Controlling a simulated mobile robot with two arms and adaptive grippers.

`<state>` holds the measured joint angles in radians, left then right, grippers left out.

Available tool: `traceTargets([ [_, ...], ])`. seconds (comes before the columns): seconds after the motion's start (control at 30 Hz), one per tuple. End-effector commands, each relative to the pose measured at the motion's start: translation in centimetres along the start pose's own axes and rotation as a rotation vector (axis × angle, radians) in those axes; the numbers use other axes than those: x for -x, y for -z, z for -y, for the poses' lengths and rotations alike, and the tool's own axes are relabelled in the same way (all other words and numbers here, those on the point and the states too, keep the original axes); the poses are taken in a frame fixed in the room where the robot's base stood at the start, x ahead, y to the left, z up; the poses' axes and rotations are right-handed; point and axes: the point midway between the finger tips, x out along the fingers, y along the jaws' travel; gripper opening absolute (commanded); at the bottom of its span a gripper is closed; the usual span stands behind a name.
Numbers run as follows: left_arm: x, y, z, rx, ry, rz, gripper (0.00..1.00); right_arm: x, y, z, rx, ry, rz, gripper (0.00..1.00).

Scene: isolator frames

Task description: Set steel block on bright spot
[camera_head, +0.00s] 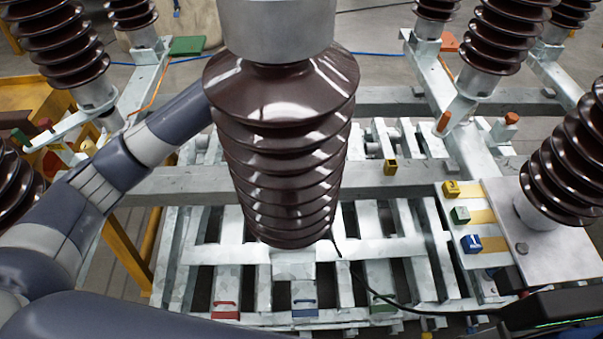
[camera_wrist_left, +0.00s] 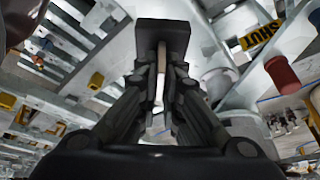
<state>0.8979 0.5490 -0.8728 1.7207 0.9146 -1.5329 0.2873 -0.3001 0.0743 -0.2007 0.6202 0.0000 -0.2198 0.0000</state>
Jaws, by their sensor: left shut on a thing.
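In the left wrist view my left gripper (camera_wrist_left: 162,88) points away from the camera, its two dark fingers close together. A dark block-shaped piece (camera_wrist_left: 163,33) spans the fingertips, and the fingers are shut on it. I take it to be the steel block, though its finish looks dark here. In the head view my left arm reaches in from the left and passes behind the large brown insulator, which hides the gripper and the block. I cannot pick out a bright spot with certainty in either view. My right gripper does not show.
The ribbed brown insulator (camera_head: 285,150) fills the middle of the head view. Red (camera_head: 225,310) and blue (camera_head: 304,308) pieces lie on front slats. A black cable crosses the front.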

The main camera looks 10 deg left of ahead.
Motion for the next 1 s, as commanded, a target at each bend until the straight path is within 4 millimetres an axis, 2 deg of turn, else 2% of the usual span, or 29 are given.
traceTargets([
  [0.1, 0.0, 0.6, 0.3, -0.012, -0.004, -0.004, 0.00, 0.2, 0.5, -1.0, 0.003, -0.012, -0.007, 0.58],
  [0.27, -2.3, -0.3, 0.3, -0.014, -0.005, -0.003, 0.00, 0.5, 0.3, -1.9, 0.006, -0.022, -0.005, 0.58],
  [0.63, -6.2, -2.0, 0.2, -0.015, -0.005, -0.003, 0.00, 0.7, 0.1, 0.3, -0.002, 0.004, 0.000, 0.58],
  [0.8, -8.3, -2.8, 0.3, -0.014, -0.004, -0.005, 0.00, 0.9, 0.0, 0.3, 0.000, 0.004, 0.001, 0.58],
  [1.0, -8.7, -2.9, 0.3, -0.016, -0.004, -0.009, 0.00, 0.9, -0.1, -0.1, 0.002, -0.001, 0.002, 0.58],
])
